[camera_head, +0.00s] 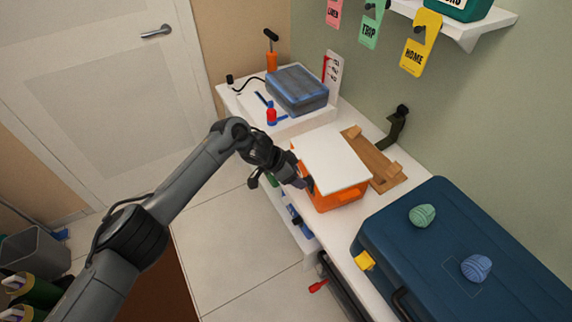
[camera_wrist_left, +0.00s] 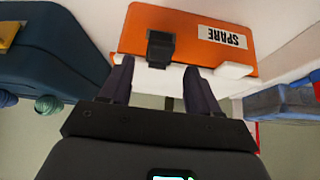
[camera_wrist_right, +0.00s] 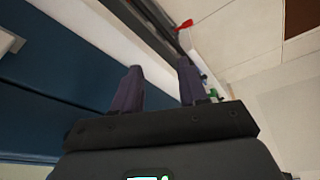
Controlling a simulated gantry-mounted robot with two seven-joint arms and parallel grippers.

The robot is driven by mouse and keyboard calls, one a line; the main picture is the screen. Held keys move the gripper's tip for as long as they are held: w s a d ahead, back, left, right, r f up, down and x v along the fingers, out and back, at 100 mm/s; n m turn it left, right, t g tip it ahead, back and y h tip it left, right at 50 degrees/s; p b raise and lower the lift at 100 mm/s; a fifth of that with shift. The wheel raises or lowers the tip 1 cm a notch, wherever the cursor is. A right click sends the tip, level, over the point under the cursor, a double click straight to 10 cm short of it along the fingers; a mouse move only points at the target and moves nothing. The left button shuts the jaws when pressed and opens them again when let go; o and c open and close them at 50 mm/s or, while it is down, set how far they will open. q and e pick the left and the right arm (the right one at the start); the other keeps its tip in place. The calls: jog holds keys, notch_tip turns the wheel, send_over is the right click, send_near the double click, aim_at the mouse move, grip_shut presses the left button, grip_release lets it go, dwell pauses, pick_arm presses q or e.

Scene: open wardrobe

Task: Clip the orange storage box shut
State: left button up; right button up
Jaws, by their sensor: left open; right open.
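The orange storage box (camera_head: 335,198) stands on the white bench with its white lid (camera_head: 333,160) on top. In the left wrist view the box front (camera_wrist_left: 195,30) appears upside down, with a SPARE label. A black clip (camera_wrist_left: 160,48) lies against that front at the lid edge, and a white tab (camera_wrist_left: 236,70) sits beside it. I cannot tell whether the clip is fastened. My left gripper (camera_head: 303,184) is open at the front of the box; its fingers (camera_wrist_left: 157,70) lie either side of the clip, apparently holding nothing. My right gripper (camera_wrist_right: 158,68) is open and empty near the bench's front edge.
A large blue case (camera_head: 455,255) with a yellow latch (camera_head: 364,260) and two ribbed balls stands right of the box. A wooden piece (camera_head: 374,160) lies behind the box. A blue-grey box (camera_head: 297,90) stands further back. A wall shelf (camera_head: 460,25) hangs above.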

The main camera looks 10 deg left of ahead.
pick_arm(q)
jog(key=p+v, duration=0.1)
jog(key=v, duration=0.5)
jog(key=shift+f, duration=0.1)
